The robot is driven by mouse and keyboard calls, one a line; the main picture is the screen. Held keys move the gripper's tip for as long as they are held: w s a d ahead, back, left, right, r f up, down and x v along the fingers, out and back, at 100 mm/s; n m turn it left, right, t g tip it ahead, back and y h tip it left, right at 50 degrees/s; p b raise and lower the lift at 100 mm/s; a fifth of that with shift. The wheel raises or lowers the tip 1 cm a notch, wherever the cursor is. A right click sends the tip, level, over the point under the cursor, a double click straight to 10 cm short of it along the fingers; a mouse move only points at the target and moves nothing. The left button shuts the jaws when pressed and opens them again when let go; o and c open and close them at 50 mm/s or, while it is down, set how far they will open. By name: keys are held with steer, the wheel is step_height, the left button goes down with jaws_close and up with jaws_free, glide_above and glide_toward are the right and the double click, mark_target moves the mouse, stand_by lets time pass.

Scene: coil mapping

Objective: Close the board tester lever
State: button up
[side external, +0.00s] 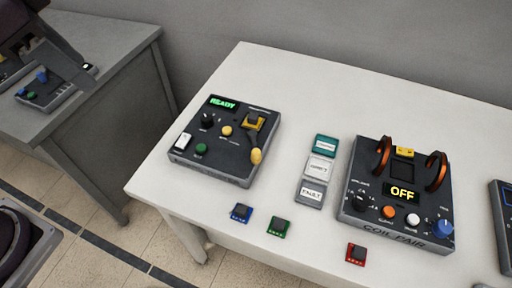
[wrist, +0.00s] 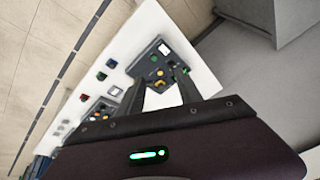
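The board tester (side external: 222,166) is a dark box with a green READY display (side external: 223,103), at the left of the white table. Its lever (side external: 256,156) has a yellow grip at the box's right front edge, in front of a yellow socket (side external: 261,124) with a dark piece on it. I cannot tell the lever's exact angle. The tester also shows in the wrist view (wrist: 151,60), beyond my fingers. My gripper (wrist: 158,78) has its two fingers apart with nothing seen between them. In the side view it is at the upper left over a grey bench, partly cut off, away from the tester.
A coil pair unit (side external: 398,232) reading OFF, with two copper coils, stands to the right. Between lie three labelled blocks (side external: 320,168). Blue (side external: 241,213), green (side external: 278,228) and red (side external: 356,254) boards lie near the front edge. The grey bench (side external: 120,45) carries another small device (side external: 45,95).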

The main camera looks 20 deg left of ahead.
steer(key=w+d+f+m+g, duration=0.2)
steer(key=w+d+f+m, duration=0.35)
steer(key=w+d, duration=0.35)
steer(key=m+g, duration=0.2)
steer(key=m, duration=0.8)
glide_above(256, 151)
step_height(256, 151, down, 17)
steer(key=shift+s+d+f, duration=0.1)
steer(key=shift+f, duration=0.05)
step_height(256, 151, down, 7)
steer(key=shift+r, duration=0.15)
steer(key=shift+f, duration=0.2)
steer(key=c, duration=0.9)
jaws_close()
